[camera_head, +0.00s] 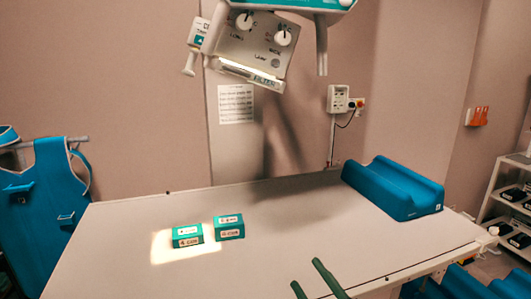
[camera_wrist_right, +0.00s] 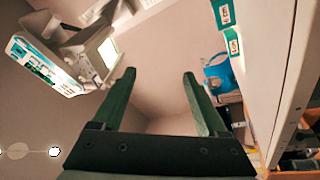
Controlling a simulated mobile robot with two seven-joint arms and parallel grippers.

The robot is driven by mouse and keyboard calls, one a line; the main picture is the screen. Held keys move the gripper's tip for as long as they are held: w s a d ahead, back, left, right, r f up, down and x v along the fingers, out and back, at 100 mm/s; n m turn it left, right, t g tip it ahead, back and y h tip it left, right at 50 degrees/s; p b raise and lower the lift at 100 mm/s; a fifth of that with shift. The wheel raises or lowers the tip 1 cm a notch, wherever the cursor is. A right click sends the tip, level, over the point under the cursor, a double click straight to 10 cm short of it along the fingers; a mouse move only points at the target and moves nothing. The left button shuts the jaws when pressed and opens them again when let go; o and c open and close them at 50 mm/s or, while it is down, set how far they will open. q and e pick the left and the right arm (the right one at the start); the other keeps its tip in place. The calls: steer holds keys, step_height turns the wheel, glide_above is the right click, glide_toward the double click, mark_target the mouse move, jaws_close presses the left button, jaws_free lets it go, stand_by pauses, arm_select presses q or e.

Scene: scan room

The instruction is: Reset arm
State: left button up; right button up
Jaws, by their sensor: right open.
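My right gripper (camera_head: 305,273) comes in at the bottom of the head view, over the front part of the table (camera_head: 120,262). Its two green fingers are apart with nothing between them. In the right wrist view the open gripper (camera_wrist_right: 160,73) points at bare wall and ceiling. My left gripper is in neither view. Two small teal boxes with white labels, a left box (camera_head: 187,236) and a right box (camera_head: 229,228), stand side by side on the table, away from the right gripper.
A blue padded cradle (camera_head: 395,188) lies at the table's back right. A scanner head (camera_head: 250,48) hangs above the table. A blue apron (camera_head: 48,205) hangs at the left. A shelf rack (camera_head: 507,185) stands at the right. The table's middle is clear.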

steer(key=s+d+f+m+g+h, duration=0.25)
steer(key=s+f+m, duration=0.2)
steer(key=f, duration=0.45)
steer(key=s+d+f+m+g+h, duration=0.25)
steer(key=s+f+m+h, duration=0.2)
steer(key=f, duration=0.35)
steer(key=s+d+f+m+g, duration=0.1)
steer(key=s+f+m+g, duration=0.1)
steer(key=s+f, duration=0.4)
steer(key=s+d+f+m+g+p, duration=0.1)
steer(key=s+f+m+g, duration=0.1)
steer(key=s+f+m, duration=0.2)
steer(key=s+f, duration=0.2)
steer(key=s, duration=0.2)
steer(key=shift+d, duration=0.35)
